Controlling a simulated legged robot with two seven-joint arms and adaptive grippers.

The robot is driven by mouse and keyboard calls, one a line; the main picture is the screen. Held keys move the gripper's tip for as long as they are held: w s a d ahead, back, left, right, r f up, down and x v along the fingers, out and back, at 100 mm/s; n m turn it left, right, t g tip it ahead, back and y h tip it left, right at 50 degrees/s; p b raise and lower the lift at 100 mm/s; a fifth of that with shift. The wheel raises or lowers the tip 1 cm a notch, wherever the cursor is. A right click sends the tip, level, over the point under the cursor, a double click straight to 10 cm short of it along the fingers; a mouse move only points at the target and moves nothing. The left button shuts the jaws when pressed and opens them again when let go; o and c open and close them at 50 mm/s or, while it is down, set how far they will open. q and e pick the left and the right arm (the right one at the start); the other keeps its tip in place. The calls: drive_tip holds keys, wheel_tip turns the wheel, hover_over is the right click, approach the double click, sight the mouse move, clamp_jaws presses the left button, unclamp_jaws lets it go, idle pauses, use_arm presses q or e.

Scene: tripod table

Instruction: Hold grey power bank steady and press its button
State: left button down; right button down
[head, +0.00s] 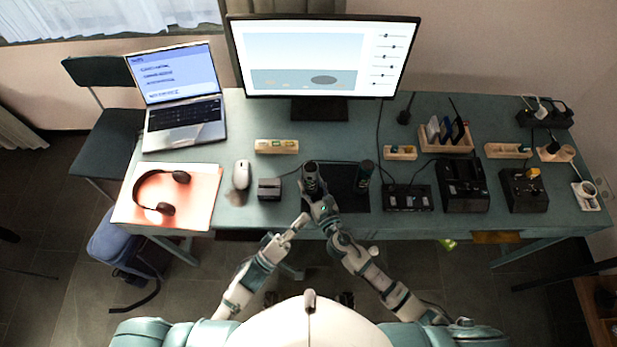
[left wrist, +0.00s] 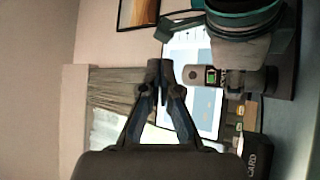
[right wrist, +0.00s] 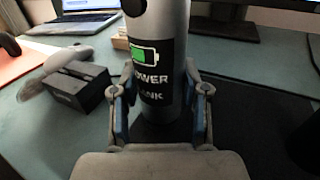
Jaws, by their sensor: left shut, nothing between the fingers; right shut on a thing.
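The grey power bank (head: 311,180) is an upright cylinder over the dark mat. In the right wrist view its label (right wrist: 152,72) shows a green battery icon and the words POWER BANK. My right gripper (right wrist: 160,112) is shut on its body, with a finger on each side. My left gripper (head: 302,219) is shut and empty, low and to the left of the right gripper. In the left wrist view its closed fingertips (left wrist: 158,72) appear left of the power bank (left wrist: 192,76), seemingly apart from it.
A black card box (head: 269,188) and a white mouse (head: 241,175) stand to the left. A dark cylinder (head: 364,172) stands to the right on the dark mat (head: 345,192). Chargers (head: 407,198) fill the right side. The monitor (head: 320,58) is behind.

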sight(310, 179)
use_arm(q)
drive_tip(key=shift+w, duration=0.1)
drive_tip(key=w, duration=0.8)
drive_tip(key=shift+w+d, duration=0.3)
drive_tip(key=shift+d, duration=0.15)
drive_tip(key=shift+w, duration=0.1)
idle(1.1)
drive_tip(key=shift+w+r, duration=0.1)
drive_tip(key=shift+w, duration=0.15)
drive_tip(key=shift+w+d, duration=0.1)
drive_tip(key=shift+w, duration=0.25)
idle(0.6)
idle(0.3)
drive_tip(key=shift+s, duration=0.8)
